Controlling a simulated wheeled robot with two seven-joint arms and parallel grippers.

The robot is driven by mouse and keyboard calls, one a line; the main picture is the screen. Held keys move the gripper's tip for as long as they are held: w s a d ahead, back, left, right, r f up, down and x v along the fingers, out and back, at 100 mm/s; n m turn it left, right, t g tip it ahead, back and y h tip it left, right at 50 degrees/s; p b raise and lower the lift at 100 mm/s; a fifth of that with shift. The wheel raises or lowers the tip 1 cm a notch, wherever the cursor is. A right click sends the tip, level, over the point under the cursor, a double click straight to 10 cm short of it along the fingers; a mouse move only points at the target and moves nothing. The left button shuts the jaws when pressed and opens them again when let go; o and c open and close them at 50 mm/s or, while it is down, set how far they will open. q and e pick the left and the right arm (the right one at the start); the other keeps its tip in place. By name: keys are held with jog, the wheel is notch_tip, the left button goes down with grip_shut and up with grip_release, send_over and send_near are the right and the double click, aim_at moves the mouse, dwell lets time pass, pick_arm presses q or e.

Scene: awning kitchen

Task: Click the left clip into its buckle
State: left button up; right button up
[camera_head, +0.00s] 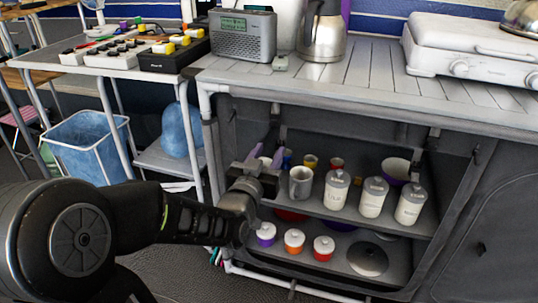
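A dark strap with a clip-like end (276,118) hangs below the counter's front edge at the left of the shelf opening. It is small and dark, and I cannot tell the clip from its buckle or whether they are joined. My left gripper (266,157) is in front of the left part of the opening, below this strap. My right gripper is out of view.
A similar strap (434,138) hangs at the right. Shelves hold a metal mug (301,182), white canisters (337,190) and lidded jars (294,241) close to my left gripper. The counter (370,85) carries a radio (243,35), kettle (323,32) and stove (470,50).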

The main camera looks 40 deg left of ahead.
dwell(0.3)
pick_arm(q)
jog(key=s+d+f+n+g+h, duration=0.1)
jog(key=d+f+g+h, duration=0.3)
jog(key=f, duration=0.9)
jog(key=d+f+n+g+h, duration=0.1)
jog(key=d+f+g, duration=0.2)
jog(key=d+f, duration=0.75)
jog(key=s+d+f+m+g+h, duration=0.2)
jog(key=s+d+f+g, duration=0.2)
jog(key=s+d+f, duration=0.65)
jog(key=s+d+f+m+g+h, duration=0.1)
jog(key=s+d+f+g+h, duration=0.2)
jog(key=s+d+f+g, duration=0.7)
notch_tip(320, 180, up, 36)
jog(key=a+m+t+p, duration=0.1)
jog(key=t+p, duration=0.3)
jog(key=p, duration=3.4)
jog(key=shift+s+a+f+t, duration=0.2)
jog(key=shift+s+a+t, duration=0.1)
jog(key=shift+s+t, duration=0.15)
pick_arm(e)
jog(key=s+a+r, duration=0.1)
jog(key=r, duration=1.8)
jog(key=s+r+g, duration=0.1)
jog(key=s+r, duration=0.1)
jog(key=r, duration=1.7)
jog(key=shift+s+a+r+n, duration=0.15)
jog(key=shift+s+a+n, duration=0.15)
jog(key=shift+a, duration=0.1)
